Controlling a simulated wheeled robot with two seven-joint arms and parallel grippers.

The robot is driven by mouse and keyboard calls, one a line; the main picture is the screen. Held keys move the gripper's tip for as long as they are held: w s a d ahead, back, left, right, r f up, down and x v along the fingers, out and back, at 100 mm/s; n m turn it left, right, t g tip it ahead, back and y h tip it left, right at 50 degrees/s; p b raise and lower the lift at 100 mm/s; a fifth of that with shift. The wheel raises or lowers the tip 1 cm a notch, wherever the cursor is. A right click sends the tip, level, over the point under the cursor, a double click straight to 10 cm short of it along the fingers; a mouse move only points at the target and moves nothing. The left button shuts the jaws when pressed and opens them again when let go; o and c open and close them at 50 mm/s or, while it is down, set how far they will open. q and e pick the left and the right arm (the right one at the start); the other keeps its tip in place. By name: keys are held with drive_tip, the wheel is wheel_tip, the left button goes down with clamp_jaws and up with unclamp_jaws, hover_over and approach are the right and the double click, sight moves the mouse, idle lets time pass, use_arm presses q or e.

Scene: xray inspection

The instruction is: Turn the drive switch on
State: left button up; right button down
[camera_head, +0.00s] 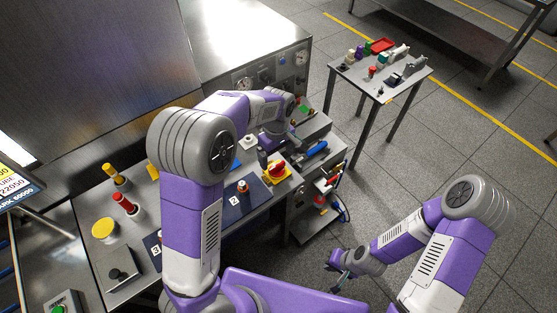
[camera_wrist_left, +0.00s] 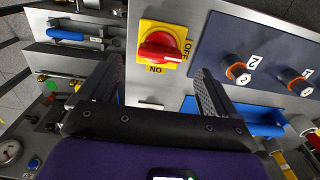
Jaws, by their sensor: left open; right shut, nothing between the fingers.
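The drive switch is a red rotary knob on a yellow plate (camera_head: 277,172), at the right end of the bench panel. In the left wrist view the red knob (camera_wrist_left: 160,47) lies roughly crosswise, with OFF printed at its right and ON below it. My left gripper (camera_head: 266,156) is next to the switch in the head view. In the left wrist view its two fingers (camera_wrist_left: 160,66) are spread wide, with the switch beyond and between them, apparently untouched. My right gripper (camera_head: 337,272) is shut and empty, low over the floor at the right.
A dark panel (camera_wrist_left: 262,56) with numbered knobs lies beside the switch. Yellow and red posts (camera_head: 122,203) stand at the left of the bench. A small table (camera_head: 410,78) with several objects stands at the back right.

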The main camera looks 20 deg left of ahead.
sight(277, 166)
use_arm(q)
wheel_tip(277, 166, down, 5)
drive_tip(key=shift+s+f+b, duration=0.1)
drive_tip(key=shift+b, duration=0.5)
drive_tip(key=c, duration=1.1)
drive_tip(key=shift+o, duration=0.2)
